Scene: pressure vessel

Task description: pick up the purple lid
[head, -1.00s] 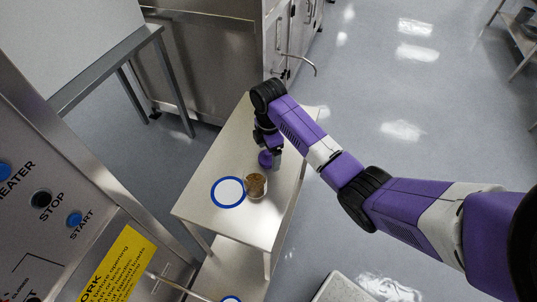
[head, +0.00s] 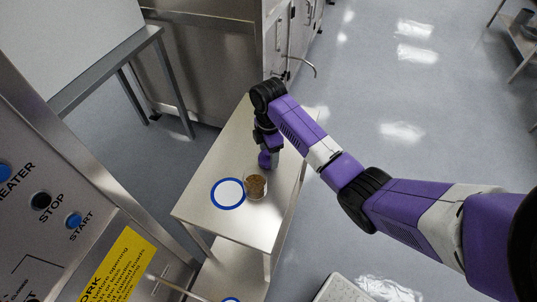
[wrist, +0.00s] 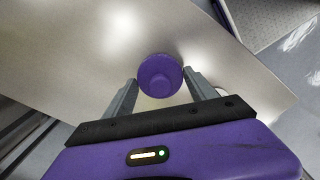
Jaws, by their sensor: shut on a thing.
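The purple lid (wrist: 160,76) is round with a raised knob and sits between the two fingers of my gripper (wrist: 160,88) in the wrist view. My gripper is shut on it. In the head view the lid (head: 265,159) shows as a small purple patch below my gripper (head: 270,157), over the metal table. Whether it touches the table top is hard to tell. A clear jar with brown contents (head: 256,186) stands just in front of the lid.
A white disc with a blue rim (head: 228,193) lies on the metal table (head: 212,170), left of the jar. A control panel with buttons (head: 60,210) stands at the left. Cabinets (head: 215,60) stand behind the table. Open floor lies to the right.

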